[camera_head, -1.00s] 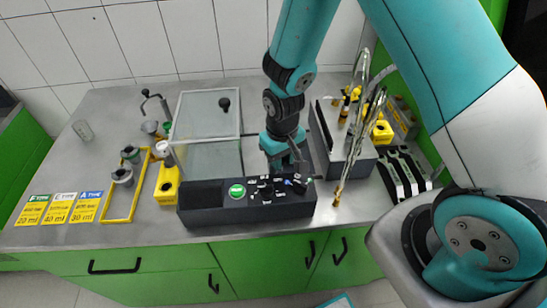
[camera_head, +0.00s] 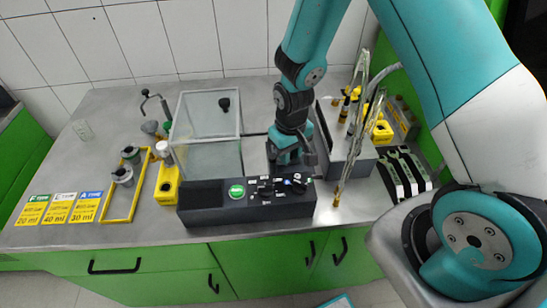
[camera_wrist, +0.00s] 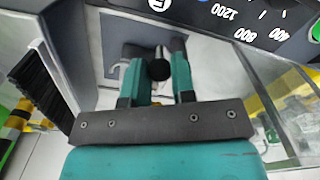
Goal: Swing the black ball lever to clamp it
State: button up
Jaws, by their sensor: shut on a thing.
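The black ball (camera_wrist: 158,70) of the lever shows in the wrist view between the two fingers of my gripper (camera_wrist: 155,58). A thin light rod runs up from the ball between the fingers. My gripper is shut on the ball lever. In the head view, my gripper (camera_head: 288,158) is low behind the black control panel (camera_head: 250,206), to the right of the clear-walled box. There, the arm and gripper hide the ball and most of the lever.
The clear-walled box (camera_head: 207,125) stands left of my gripper. A grey block (camera_head: 352,160) with glass tubes is close on the right. The panel has a green button (camera_head: 237,191) and knobs. Yellow holders and labelled cards (camera_head: 60,209) lie at the left.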

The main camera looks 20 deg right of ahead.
jog(key=shift+d, duration=0.1)
jog(key=shift+w+d, duration=0.45)
jog(key=shift+d, duration=0.05)
jog(key=shift+w, duration=0.1)
jog(key=shift+w+d, duration=0.35)
jog(key=shift+w, duration=0.2)
jog(key=o, duration=1.3)
jog(key=shift+r, duration=0.1)
notch_tip(320, 180, up, 6)
jog(key=p, duration=0.4)
